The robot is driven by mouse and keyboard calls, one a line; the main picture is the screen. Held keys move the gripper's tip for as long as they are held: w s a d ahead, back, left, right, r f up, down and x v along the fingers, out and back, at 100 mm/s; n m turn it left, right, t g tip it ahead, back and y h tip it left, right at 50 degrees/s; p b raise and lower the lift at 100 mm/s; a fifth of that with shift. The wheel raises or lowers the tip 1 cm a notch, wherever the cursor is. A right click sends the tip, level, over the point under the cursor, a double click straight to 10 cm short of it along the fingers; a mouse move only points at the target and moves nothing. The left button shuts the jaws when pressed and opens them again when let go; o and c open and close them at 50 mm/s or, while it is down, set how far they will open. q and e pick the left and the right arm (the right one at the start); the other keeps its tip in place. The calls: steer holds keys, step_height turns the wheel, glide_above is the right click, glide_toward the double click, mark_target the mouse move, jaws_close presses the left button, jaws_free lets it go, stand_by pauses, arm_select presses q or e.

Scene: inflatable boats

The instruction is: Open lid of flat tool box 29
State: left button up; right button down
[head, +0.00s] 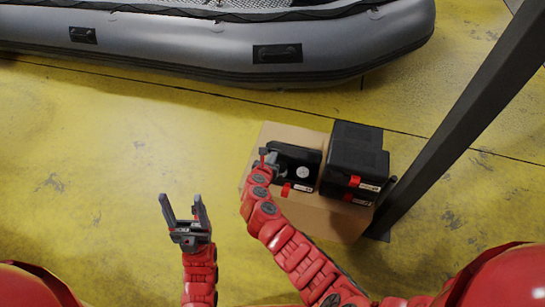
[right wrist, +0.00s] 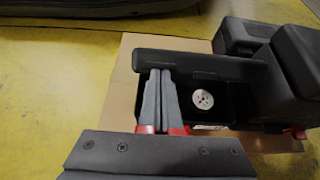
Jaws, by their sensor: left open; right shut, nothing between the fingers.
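A black tool box (head: 311,160) stands on a cardboard box; a number on it is too small to read. In the right wrist view its lid (right wrist: 205,66) appears raised along the far side, showing a dark inside with a pale round disc (right wrist: 203,100). My right gripper (head: 266,158) is at the box's left part. In the right wrist view its shut, empty fingers (right wrist: 160,72) are over the open inside, tips close to the lid; whether they touch it I cannot tell. My left gripper (head: 181,200) is open and empty, left of the boxes, above the floor.
A second black tool box (head: 355,160) stands just right of the first on the cardboard box (head: 332,222). A dark slanted post (head: 455,120) rises at the right. A grey inflatable boat (head: 210,50) lies at the back. The yellow floor at left is clear.

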mark_target(276, 148)
steer(key=shift+w+d+r+p, duration=0.3)
steer(key=shift+w+r+p, duration=0.45)
steer(key=shift+w, duration=0.2)
steer(key=shift+w+d+r+p, duration=0.2)
steer(key=shift+w+r, duration=0.1)
steer(key=shift+w, duration=0.25)
steer(key=shift+w+d+r+p, duration=0.15)
steer(key=shift+w+d+r, duration=0.1)
steer(key=shift+w, duration=0.4)
steer(key=shift+w+d+r, duration=0.2)
steer(key=shift+w, duration=0.45)
steer(key=shift+w+d+r, duration=0.15)
steer(key=shift+w, duration=0.5)
